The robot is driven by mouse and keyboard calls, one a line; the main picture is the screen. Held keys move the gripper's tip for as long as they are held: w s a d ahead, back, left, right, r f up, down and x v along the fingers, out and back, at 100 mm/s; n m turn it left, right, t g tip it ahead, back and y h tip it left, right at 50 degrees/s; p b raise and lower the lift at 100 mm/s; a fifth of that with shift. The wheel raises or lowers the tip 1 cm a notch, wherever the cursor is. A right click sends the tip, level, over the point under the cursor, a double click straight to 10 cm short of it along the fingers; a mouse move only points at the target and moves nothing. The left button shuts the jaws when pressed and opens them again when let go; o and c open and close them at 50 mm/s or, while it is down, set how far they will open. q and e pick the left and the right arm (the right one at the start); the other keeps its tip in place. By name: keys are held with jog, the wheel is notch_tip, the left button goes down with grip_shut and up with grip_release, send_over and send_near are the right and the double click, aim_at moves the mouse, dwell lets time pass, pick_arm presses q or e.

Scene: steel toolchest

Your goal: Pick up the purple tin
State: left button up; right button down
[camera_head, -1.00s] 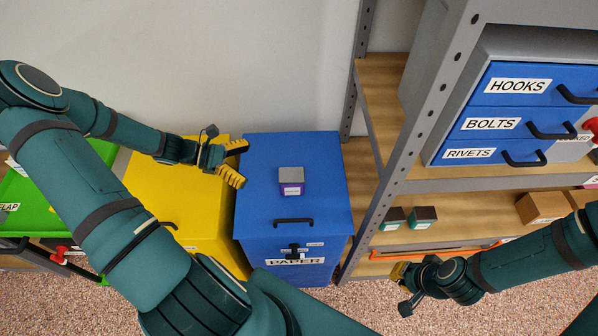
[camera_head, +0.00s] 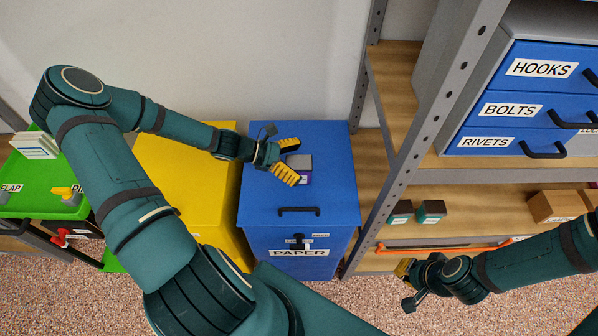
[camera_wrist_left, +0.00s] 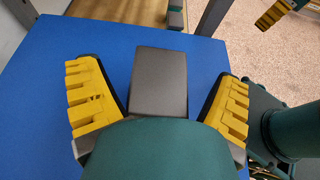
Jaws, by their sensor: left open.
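The purple tin (camera_head: 305,175) sits on top of the blue paper bin (camera_head: 335,200). It has a dark grey lid and a purple lower body, partly hidden by my left gripper's finger. My left gripper (camera_head: 288,160) is open beside the tin, its yellow-padded fingers pointing at it. In the left wrist view the tin's grey lid (camera_wrist_left: 160,80) lies between the two open fingers, with a gap on each side. My right gripper (camera_head: 408,285) is at the lower right, in front of the shelf and away from the tin; its jaw state is unclear.
A yellow bin (camera_head: 185,185) stands left of the blue one, and a green bin (camera_head: 45,195) farther left. The metal shelf (camera_head: 440,150) at right holds a blue drawer chest (camera_head: 520,105), two small dark boxes (camera_head: 432,210) and a cardboard box (camera_head: 555,205). The blue top is otherwise clear.

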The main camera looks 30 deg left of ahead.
pick_arm(q)
jog(key=shift+w+d+f, duration=0.1)
jog(key=shift+d, duration=0.1)
jog(key=c, duration=1.4)
